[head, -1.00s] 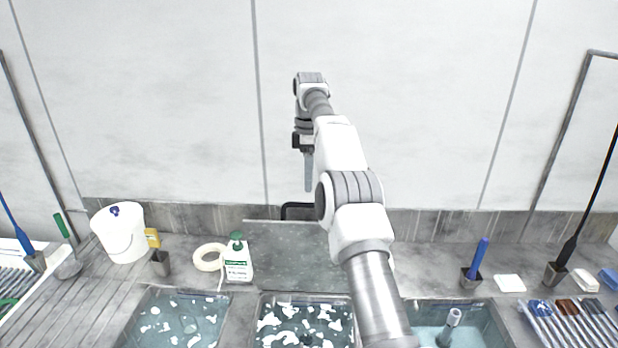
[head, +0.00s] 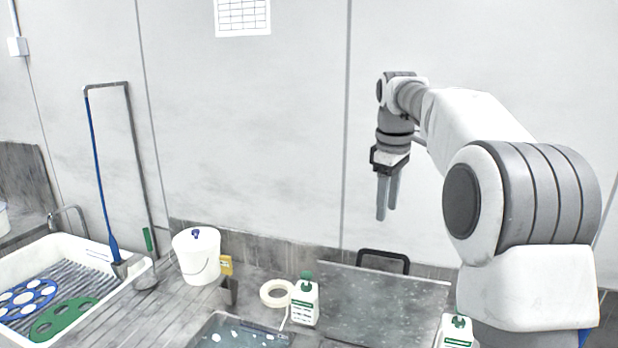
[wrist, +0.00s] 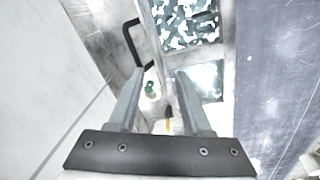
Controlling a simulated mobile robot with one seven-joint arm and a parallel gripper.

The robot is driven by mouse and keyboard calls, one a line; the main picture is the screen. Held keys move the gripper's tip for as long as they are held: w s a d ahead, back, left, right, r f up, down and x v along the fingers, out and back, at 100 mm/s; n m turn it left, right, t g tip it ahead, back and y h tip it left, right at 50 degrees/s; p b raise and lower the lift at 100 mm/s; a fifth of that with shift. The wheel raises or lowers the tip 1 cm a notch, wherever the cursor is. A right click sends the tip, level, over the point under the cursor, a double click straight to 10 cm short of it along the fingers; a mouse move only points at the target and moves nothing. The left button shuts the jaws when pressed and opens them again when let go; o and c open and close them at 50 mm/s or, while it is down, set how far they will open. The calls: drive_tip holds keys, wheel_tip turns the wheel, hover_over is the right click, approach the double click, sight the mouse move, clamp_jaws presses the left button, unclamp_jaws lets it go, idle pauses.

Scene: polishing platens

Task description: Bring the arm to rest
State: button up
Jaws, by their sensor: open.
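My gripper (head: 388,196) hangs from the raised arm, fingers pointing down, in front of the wall and above the counter's back edge. Its two fingers stand apart with nothing between them. In the wrist view my gripper (wrist: 160,100) shows both fingers spread, with the counter far below. Nothing touches the fingers in either view.
Below are a grey board (head: 385,300) with a black handle (head: 384,256), a green-topped bottle (head: 305,302), a tape roll (head: 276,293) and a white bucket (head: 196,256). A white tray (head: 100,250) with blue and green discs lies left. A second bottle (head: 456,332) stands near my arm.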

drive_tip(key=s+a+r+m+t+b, duration=0.1)
drive_tip(key=s+m, duration=0.2)
drive_tip(key=s, duration=0.6)
drive_tip(key=s+f+m+t+b, duration=0.1)
drive_tip(key=s+f, duration=0.3)
drive_tip(key=s, duration=0.4)
drive_tip(key=s+f+m+t+b, duration=0.1)
drive_tip(key=s+f+m, duration=0.2)
drive_tip(key=s+f, duration=0.2)
drive_tip(key=s+a+f+m+t+b, duration=0.1)
drive_tip(key=s+f+m, duration=0.2)
drive_tip(key=s, duration=0.7)
drive_tip(key=shift+s+f+b, duration=0.3)
drive_tip(key=shift+f+b, duration=0.05)
drive_tip(key=shift+f, duration=0.4)
